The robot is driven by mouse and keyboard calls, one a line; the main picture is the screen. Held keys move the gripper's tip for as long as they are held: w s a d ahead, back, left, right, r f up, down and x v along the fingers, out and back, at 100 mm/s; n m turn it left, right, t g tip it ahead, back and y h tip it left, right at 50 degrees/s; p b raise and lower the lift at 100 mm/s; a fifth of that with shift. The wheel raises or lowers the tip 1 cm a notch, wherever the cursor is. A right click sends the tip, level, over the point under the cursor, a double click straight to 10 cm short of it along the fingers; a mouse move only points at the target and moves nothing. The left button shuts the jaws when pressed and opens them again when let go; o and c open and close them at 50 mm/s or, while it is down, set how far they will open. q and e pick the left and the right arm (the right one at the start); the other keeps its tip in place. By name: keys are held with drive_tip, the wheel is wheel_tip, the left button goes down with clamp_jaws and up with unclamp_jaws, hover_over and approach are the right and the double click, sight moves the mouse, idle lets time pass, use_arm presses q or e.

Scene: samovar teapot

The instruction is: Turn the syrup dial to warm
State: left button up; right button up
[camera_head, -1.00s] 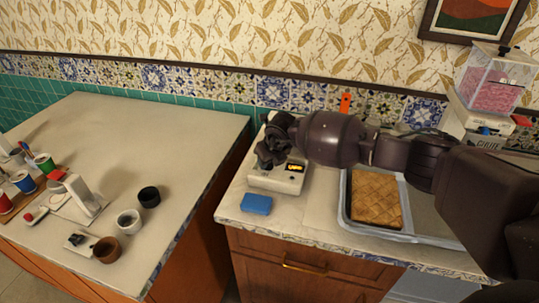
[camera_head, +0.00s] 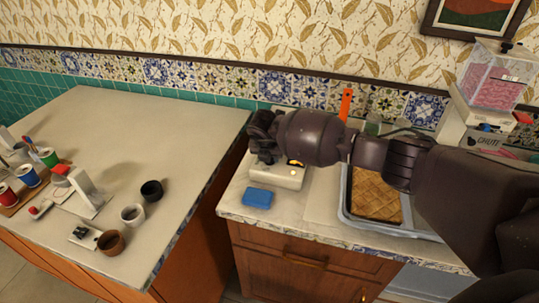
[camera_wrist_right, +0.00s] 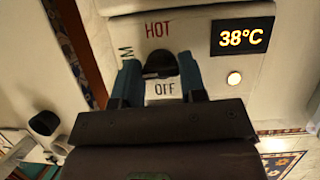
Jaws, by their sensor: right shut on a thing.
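The white dial box (camera_head: 285,178) stands on the right-hand counter near the wall. Its panel (camera_wrist_right: 205,75) fills the upper right wrist view, with "HOT" above the dial, "OFF" below it, and the tail of a word ending in "M" at the left, mostly hidden. The dark dial (camera_wrist_right: 160,66) sits between the two fingers of my right gripper (camera_wrist_right: 160,78), which is shut on it. An orange display (camera_wrist_right: 242,36) reads 38°C, with a glowing round light (camera_wrist_right: 234,78) below. In the head view my right gripper (camera_head: 264,145) covers the dial. My left gripper is not in view.
A blue sponge (camera_head: 257,198) lies in front of the box. A tray (camera_head: 347,216) with a brown woven slab stands to the right, under my right arm. The left counter (camera_head: 150,125) holds several cups; its middle is clear.

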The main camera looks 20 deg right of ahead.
drive_tip(key=shift+m, duration=0.3)
idle(0.4)
drive_tip(key=o, duration=0.9)
drive_tip(key=shift+r, duration=0.1)
drive_tip(key=v, duration=1)
drive_tip(key=shift+a+r, duration=0.2)
drive_tip(key=shift+r, duration=0.1)
